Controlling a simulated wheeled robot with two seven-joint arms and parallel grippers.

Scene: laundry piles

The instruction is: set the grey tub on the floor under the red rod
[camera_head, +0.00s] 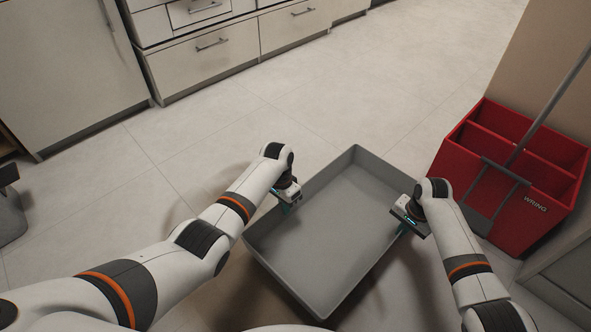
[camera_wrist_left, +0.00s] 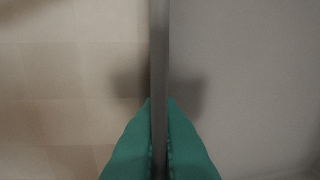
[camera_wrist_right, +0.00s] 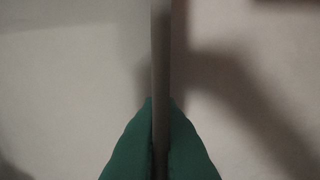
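The grey tub (camera_head: 318,262) is a shallow, empty rectangular tray in the middle of the head view, between my two arms. My left gripper (camera_head: 287,206) is at its left wall; in the left wrist view the green fingers (camera_wrist_left: 160,140) are closed on both sides of the tub's wall (camera_wrist_left: 159,50). My right gripper (camera_head: 404,228) is at the opposite wall; in the right wrist view its fingers (camera_wrist_right: 160,140) are closed on both sides of that wall (camera_wrist_right: 160,50). Shadows lie on the floor around the tub. No red rod shows in any view.
A red wringer bucket (camera_head: 470,142) with a grey handle stands on the right, close to my right arm. White drawer cabinets (camera_head: 215,62) line the back left. The tiled floor (camera_head: 330,100) beyond the tub is clear. A grey box edge (camera_head: 565,275) is at the lower right.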

